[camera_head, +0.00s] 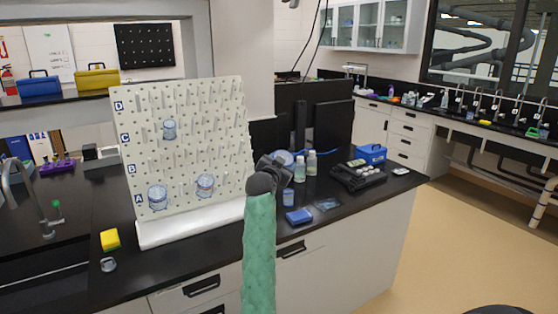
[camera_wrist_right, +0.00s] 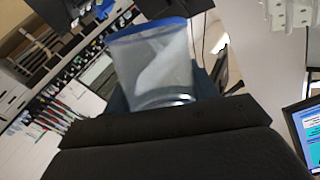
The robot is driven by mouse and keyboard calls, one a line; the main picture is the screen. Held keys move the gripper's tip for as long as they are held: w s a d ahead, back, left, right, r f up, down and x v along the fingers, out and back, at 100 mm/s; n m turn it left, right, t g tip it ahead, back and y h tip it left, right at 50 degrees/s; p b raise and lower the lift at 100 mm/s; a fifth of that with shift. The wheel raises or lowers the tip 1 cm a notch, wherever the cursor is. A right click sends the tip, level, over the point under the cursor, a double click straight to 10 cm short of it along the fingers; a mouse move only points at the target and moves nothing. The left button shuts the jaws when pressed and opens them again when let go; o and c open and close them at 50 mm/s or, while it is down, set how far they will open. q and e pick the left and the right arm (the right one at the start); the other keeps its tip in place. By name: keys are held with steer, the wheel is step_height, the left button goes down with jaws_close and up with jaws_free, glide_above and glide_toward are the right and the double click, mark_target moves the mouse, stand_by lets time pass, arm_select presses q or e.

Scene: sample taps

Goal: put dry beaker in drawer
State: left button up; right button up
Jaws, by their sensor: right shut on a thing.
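My right gripper (camera_head: 275,168), at the end of a green-sleeved arm, is shut on a clear beaker (camera_head: 285,158) above the black counter, just right of the pegboard. In the right wrist view this beaker (camera_wrist_right: 152,62) has a blue rim and is held in the jaws. The white drying pegboard (camera_head: 185,100), with rows marked A to D, holds three other glass vessels: one high (camera_head: 169,129) and two low, at left (camera_head: 157,197) and right (camera_head: 205,186). Drawer fronts with black handles (camera_head: 201,287) (camera_head: 291,250) are under the counter and look shut. My left gripper is out of view.
Bottles (camera_head: 311,163), a blue box (camera_head: 299,216), a black tray (camera_head: 357,176) and a blue case (camera_head: 371,153) stand on the counter to the right. A yellow sponge (camera_head: 110,239) lies at the left, near the sink tap (camera_head: 30,190). Floor (camera_head: 460,240) is open at the right.

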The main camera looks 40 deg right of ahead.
mark_target(288, 164)
steer(key=shift+s+a+r, duration=0.1)
steer(key=shift+s+a, duration=0.05)
steer(key=shift+s, duration=0.75)
steer(key=shift+s+a+r, duration=0.1)
steer(key=shift+s+a, duration=0.05)
steer(key=shift+s, duration=0.75)
